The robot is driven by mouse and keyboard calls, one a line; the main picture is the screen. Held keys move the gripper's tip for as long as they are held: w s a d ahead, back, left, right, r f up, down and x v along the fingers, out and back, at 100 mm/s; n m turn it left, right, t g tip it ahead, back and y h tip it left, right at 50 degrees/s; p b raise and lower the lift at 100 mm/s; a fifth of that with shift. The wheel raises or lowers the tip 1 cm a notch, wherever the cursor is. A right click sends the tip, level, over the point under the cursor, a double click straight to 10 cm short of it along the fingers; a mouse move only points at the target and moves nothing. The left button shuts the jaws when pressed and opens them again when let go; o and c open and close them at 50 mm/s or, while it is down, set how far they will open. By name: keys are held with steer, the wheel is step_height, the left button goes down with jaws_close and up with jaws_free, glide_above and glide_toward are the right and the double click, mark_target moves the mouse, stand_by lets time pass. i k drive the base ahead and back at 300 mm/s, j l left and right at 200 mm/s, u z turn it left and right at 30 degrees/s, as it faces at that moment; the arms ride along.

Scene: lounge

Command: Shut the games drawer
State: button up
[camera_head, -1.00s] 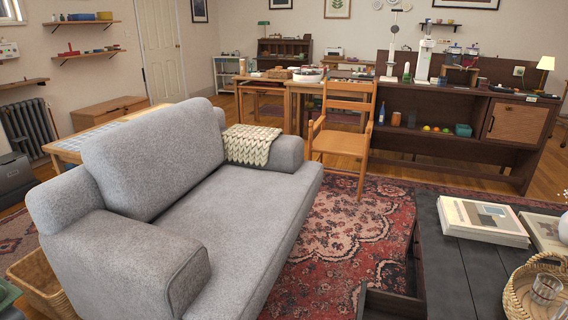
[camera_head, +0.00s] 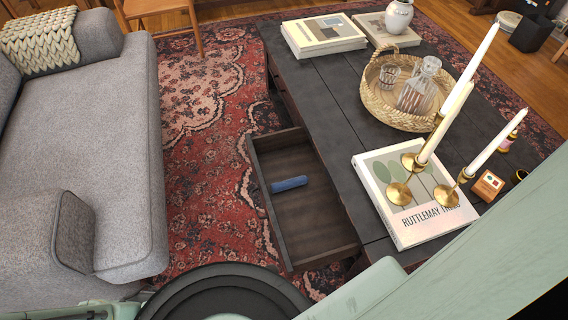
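The games drawer (camera_head: 322,222) is a dark wooden drawer pulled out from the left side of the black coffee table (camera_head: 318,100). It stands open over the rug, toward the sofa. A small blue rolled or cylindrical object (camera_head: 289,184) lies inside it, and the rest of its floor looks bare. My gripper is not in view. Pale green parts of my own body show along the bottom and lower right.
A grey sofa (camera_head: 85,150) stands left, with patterned rug (camera_head: 205,150) between it and the drawer. The tabletop holds books (camera_head: 325,35), a wicker tray (camera_head: 395,115) with glassware, and brass candlesticks with tall candles (camera_head: 425,160) on a book near me.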

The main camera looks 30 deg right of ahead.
mark_target(309, 226)
steer(key=i+j+z, duration=0.1)
steer(key=j+z, duration=0.25)
steer(key=i+j+z, duration=0.1)
steer(key=z, duration=0.25)
steer(key=j+z, duration=0.8)
steer(key=j, duration=0.2)
steer(key=k+j, duration=0.1)
steer(key=k, duration=0.2)
steer(key=k+j+z, duration=0.15)
steer(key=k, duration=0.15)
